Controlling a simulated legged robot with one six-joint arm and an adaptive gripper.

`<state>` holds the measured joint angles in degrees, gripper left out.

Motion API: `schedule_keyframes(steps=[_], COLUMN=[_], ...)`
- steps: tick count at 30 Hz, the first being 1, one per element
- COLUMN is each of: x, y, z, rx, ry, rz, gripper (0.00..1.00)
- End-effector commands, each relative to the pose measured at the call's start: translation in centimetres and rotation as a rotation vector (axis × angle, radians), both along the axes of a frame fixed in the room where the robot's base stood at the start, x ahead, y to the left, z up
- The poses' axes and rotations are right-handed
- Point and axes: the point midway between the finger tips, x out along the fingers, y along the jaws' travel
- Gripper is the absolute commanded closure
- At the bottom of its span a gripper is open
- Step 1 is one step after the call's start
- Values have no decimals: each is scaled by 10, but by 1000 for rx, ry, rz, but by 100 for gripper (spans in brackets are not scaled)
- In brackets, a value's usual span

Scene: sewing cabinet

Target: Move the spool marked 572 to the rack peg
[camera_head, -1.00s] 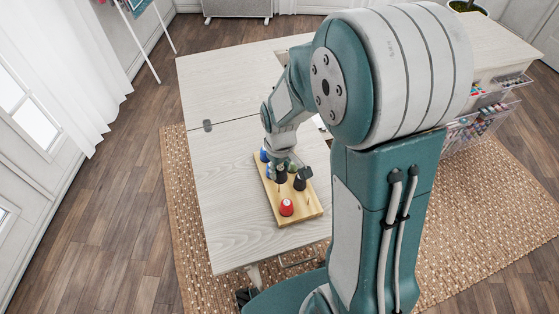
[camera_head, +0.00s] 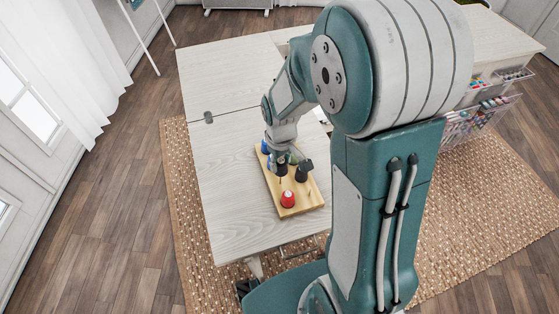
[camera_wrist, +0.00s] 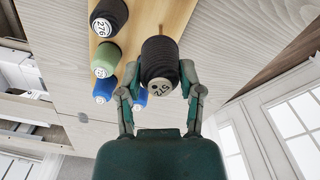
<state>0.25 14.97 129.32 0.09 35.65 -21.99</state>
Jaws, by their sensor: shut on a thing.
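My gripper (camera_wrist: 160,72) is shut on a dark, ribbed spool (camera_wrist: 159,56), one finger on each side. Behind the spool a thin wooden peg (camera_wrist: 160,30) shows against the board. In the head view my gripper (camera_head: 280,162) is low over the wooden peg board (camera_head: 279,208), with the dark spool (camera_head: 281,170) under it. I cannot tell whether the spool's far end touches the board or a peg.
A dark spool marked 276 (camera_wrist: 106,16), a green spool (camera_wrist: 108,54) and a blue spool (camera_wrist: 105,88) stand nearby. Another blue one is partly hidden by my finger. A red spool (camera_head: 288,199) and a black spool (camera_head: 302,172) also stand on the board. The pale tabletop (camera_head: 226,180) leftward is clear.

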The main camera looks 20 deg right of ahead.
Motion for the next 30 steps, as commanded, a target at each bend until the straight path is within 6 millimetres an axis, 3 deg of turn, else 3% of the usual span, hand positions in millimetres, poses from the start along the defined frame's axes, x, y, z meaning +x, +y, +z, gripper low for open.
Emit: schedule_keyframes(steps=[30], x=[0], y=[0], z=[-18], rx=[0], ry=[0], rz=[0], gripper=[78])
